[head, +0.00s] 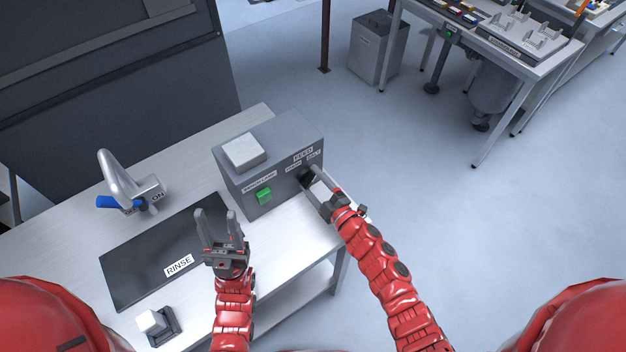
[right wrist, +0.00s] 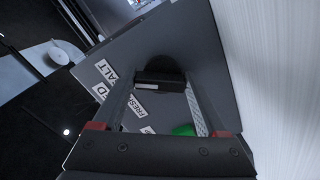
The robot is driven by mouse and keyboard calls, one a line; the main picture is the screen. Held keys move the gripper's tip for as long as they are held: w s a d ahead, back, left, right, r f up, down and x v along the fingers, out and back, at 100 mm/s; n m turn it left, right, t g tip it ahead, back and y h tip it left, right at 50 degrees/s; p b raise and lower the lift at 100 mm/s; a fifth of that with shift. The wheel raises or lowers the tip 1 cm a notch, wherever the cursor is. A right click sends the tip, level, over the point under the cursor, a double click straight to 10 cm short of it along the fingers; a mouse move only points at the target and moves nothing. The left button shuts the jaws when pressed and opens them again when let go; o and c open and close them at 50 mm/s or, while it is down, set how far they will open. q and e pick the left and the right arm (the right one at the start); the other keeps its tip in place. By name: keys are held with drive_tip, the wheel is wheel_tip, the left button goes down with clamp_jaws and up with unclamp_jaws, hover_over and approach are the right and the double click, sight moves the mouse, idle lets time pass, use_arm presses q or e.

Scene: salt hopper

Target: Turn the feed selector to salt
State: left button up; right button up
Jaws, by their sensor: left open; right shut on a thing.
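The grey control box (head: 268,160) stands on the bench and carries a FEED panel with FRESH and SALT labels. The black feed selector (head: 306,178) is on its front face, partly hidden by my right gripper (head: 322,188). In the right wrist view the selector's bar (right wrist: 160,82), with a white line on it, sits between the two fingers, which are shut on it. The SALT label (right wrist: 116,74) and FRESH label (right wrist: 139,107) show to its left. I cannot tell which label the bar points to. My left gripper (head: 217,222) is open and empty above the dark RINSE mat.
A green button (head: 263,196) sits on the box's front, left of the selector. A faucet (head: 122,180) with a blue lever stands at the bench's left. The RINSE mat (head: 135,262) and a white-topped block (head: 152,322) lie nearer. Floor right of the bench is clear.

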drive_tip(key=shift+f, duration=0.1)
idle(0.5)
drive_tip(key=o, duration=1.3)
drive_tip(key=v, duration=1.7)
drive_tip(key=shift+s+d, duration=0.15)
drive_tip(key=shift+s, duration=0.05)
